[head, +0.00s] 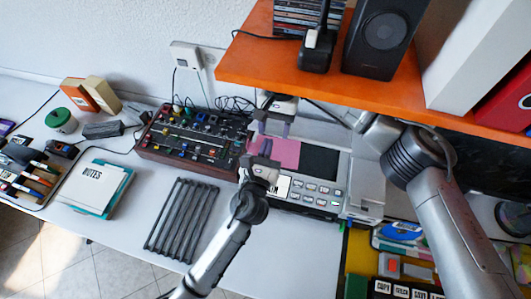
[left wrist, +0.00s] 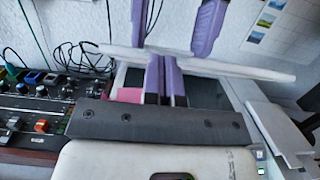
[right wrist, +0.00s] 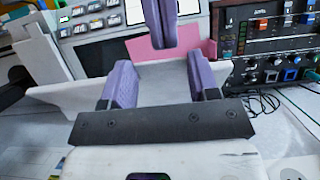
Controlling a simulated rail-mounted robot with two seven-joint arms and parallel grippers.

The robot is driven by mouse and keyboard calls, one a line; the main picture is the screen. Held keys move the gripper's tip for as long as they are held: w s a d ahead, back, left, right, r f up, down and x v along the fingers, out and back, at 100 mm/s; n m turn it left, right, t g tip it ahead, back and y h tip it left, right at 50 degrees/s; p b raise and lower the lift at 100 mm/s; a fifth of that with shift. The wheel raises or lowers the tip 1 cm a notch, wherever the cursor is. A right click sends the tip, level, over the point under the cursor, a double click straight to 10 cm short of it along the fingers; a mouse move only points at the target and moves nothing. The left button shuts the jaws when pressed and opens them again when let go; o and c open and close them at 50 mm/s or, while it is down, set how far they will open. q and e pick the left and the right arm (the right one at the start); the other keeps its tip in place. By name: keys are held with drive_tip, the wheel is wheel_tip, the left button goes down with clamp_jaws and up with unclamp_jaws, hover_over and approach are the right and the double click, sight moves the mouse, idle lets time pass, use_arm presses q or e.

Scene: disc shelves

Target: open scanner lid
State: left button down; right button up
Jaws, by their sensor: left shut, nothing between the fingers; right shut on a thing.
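The scanner (head: 320,190) stands mid-table, with a button panel along its front. Its dark glass bed shows with a pink sheet (head: 286,152) at the left. The white lid (left wrist: 245,69) is raised off the bed and shows as a thin, nearly edge-on slab in the left wrist view; it also shows as a pale panel in the right wrist view (right wrist: 64,96). My right gripper (right wrist: 162,82) is shut on the lid, fingers on either side of it. My left gripper (head: 267,146) is shut and empty over the bed, close to the lid; whether it touches is unclear.
An orange shelf (head: 300,75) with a speaker (head: 380,38) overhangs the scanner and partly hides my right arm. A mixer (head: 195,138) stands left of the scanner, and a black rack (head: 182,220) lies in front of it. Bare table lies in front of the scanner.

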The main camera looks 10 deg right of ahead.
drive_tip(key=shift+w+d+f, duration=0.15)
drive_tip(key=shift+d+f, duration=0.05)
use_arm(q)
drive_tip(key=shift+w+d+r, duration=0.15)
drive_tip(key=shift+w+r, duration=0.25)
drive_tip(key=shift+r, duration=0.3)
use_arm(e)
drive_tip(key=o, duration=1.3)
use_arm(q)
drive_tip(key=shift+d, duration=0.1)
